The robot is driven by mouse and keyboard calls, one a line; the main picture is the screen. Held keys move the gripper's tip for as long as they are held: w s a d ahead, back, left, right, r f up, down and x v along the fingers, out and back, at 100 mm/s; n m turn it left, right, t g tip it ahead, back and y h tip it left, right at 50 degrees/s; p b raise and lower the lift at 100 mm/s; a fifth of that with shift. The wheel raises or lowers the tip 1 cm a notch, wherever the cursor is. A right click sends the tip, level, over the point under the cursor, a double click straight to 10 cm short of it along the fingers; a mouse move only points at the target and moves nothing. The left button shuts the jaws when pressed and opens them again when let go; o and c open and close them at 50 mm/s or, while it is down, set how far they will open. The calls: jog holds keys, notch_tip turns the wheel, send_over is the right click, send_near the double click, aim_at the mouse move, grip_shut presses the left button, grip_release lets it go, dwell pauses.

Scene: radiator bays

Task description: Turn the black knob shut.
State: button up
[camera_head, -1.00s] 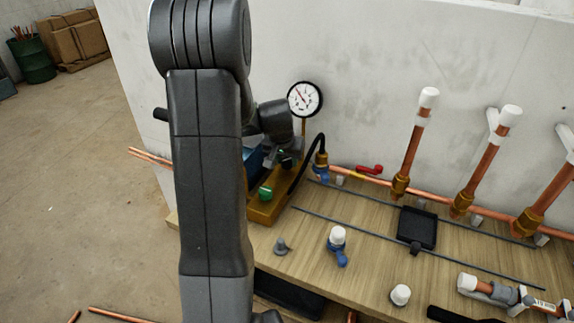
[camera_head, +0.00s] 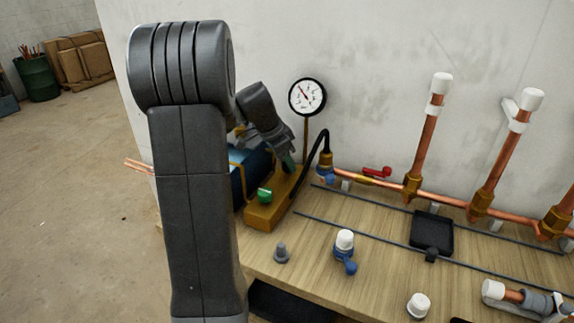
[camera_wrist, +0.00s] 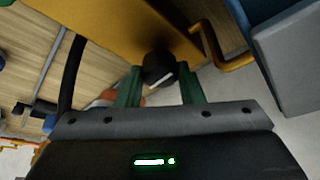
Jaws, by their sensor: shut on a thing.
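The black knob (camera_wrist: 158,68), with a white line on its face, sits at the yellow-brown block (camera_wrist: 140,30) in the wrist view. My gripper (camera_wrist: 159,84) has its two green fingers on either side of the knob and is shut on it. In the head view my gripper (camera_head: 288,161) reaches down to the far part of the yellow-brown block (camera_head: 262,216). There the fingers and wrist hide the black knob. The white line slants in the wrist view.
A green knob (camera_head: 264,196) stands on the block's near end. A pressure gauge (camera_head: 307,97) and a black hose (camera_head: 314,150) are just right of my gripper. A blue box (camera_head: 250,166) is left. Copper pipes (camera_head: 425,145) stand by the wall; a black tray (camera_head: 432,232) lies on the bench.

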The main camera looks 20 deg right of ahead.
jog(key=shift+m, duration=0.6)
jog(key=o, duration=1)
jog(key=shift+r, duration=0.1)
jog(key=p+v, duration=0.3)
jog(key=v, duration=0.4)
jog(key=shift+w+r+p, duration=0.15)
jog(key=shift+p, duration=0.25)
jog(key=shift+a, duration=0.15)
